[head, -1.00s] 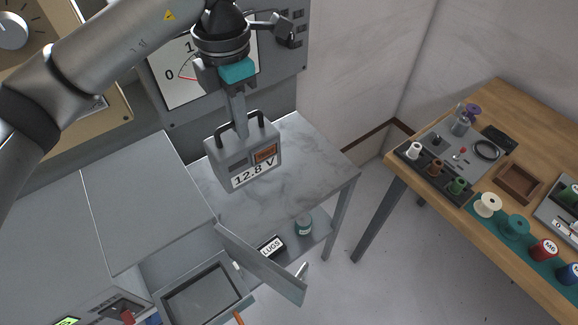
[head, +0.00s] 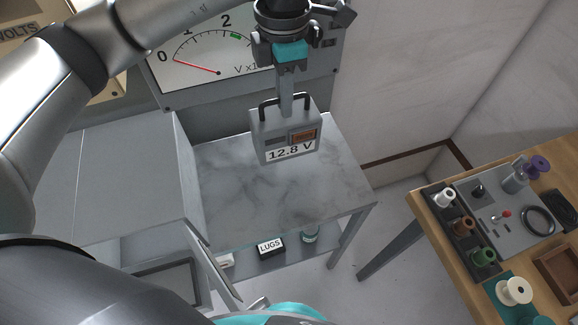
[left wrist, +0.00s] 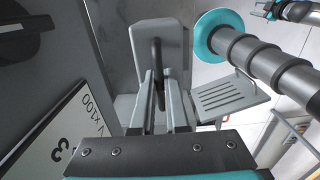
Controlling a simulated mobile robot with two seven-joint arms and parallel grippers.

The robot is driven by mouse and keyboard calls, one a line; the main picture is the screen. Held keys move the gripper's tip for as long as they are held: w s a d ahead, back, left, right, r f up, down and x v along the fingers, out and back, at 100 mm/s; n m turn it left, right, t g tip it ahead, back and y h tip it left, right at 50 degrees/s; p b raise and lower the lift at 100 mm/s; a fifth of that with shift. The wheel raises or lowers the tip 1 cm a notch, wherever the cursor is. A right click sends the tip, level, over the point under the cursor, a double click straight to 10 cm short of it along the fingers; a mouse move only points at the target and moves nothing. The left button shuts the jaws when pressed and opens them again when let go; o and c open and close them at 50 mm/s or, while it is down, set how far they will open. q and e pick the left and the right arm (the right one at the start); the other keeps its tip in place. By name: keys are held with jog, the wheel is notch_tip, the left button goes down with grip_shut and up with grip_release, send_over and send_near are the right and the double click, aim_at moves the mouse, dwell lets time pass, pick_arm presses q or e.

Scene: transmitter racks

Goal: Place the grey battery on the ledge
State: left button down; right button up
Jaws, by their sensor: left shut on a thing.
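The grey battery (head: 257,143) is a boxy case with a dark carrying handle, an orange panel and a "12.8 V" label. My left gripper (head: 287,108) is shut on it from above, at its top by the handle. In the left wrist view the battery (left wrist: 160,40) shows beyond the fingers (left wrist: 158,115). The ledge (head: 235,190) is a grey marble slab on legs. The battery is upright over the rear right part of the slab; I cannot tell whether its base touches. My right gripper is not seen.
A meter panel (head: 190,85) stands behind the ledge. A grey cabinet (head: 125,180) borders it on the left. A box marked LUGS (head: 270,247) sits on a lower shelf. A wooden bench (head: 432,215) with spools stands to the right. The marble's front is bare.

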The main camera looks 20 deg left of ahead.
aim_at(284, 121)
pick_arm(q)
notch_tip(284, 121, down, 17)
jog(key=shift+b, duration=0.4)
jog(key=shift+f, duration=0.15)
jog(key=shift+f, duration=0.15)
jog(key=c, duration=0.9)
grip_release()
notch_tip(284, 121, up, 12)
jog(key=shift+r, duration=0.15)
